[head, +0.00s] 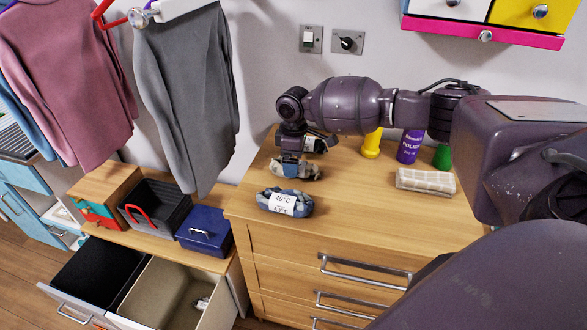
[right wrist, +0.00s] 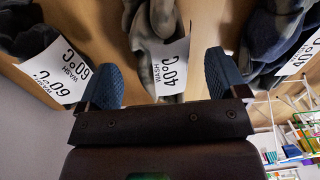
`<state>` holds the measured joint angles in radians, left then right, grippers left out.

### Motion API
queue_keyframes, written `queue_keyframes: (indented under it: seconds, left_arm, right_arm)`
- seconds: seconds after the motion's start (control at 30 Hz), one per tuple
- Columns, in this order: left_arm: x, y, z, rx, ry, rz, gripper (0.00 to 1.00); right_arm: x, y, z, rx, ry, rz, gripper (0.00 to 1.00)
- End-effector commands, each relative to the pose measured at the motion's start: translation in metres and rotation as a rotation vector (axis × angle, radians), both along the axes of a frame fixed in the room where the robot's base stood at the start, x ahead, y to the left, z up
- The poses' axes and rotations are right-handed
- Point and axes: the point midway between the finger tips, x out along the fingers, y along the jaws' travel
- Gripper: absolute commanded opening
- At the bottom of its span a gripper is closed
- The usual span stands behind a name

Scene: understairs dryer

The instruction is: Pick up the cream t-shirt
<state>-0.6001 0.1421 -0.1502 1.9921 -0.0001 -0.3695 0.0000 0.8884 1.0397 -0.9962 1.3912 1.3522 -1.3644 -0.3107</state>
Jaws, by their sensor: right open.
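The cream t-shirt appears to be the rolled, mottled grey-cream bundle (head: 302,168) in the middle of a row on the wooden chest of drawers. In the right wrist view this mottled bundle (right wrist: 143,30) carries a white 40°C wash tag (right wrist: 168,68). My right gripper (head: 288,158) is at this bundle, pointing down from above. In the right wrist view its blue-padded fingers (right wrist: 161,75) are open, one on each side of the bundle and its tag. I cannot tell whether they touch it. My left gripper is not in view.
A blue bundle with a 40°C tag (head: 283,205) lies in front; a dark bundle (head: 322,143) lies behind, close by. An open drawer (head: 215,290) juts out lower left.

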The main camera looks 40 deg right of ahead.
Motion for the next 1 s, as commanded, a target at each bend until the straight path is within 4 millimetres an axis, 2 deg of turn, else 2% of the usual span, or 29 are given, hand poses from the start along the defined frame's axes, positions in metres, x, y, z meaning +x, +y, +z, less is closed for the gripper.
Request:
queue_keyframes:
  seconds: [0.1,0.2,0.43,0.8,1.0]
  left_arm:
    - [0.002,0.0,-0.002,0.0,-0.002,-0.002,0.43]
    - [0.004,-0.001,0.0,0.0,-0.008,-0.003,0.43]
    - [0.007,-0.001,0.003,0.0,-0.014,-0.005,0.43]
    - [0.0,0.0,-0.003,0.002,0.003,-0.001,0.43]
    - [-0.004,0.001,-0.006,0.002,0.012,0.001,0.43]
  right_arm:
    - [0.0,0.001,-0.02,0.0,0.003,0.0,0.91]
    - [0.0,0.001,-0.029,-0.001,0.002,0.0,0.91]
    - [0.001,0.001,-0.03,0.0,0.0,0.0,0.91]
    - [0.0,0.001,-0.03,0.0,0.0,-0.001,0.36]
    - [0.001,0.001,-0.029,0.0,0.0,-0.001,0.34]
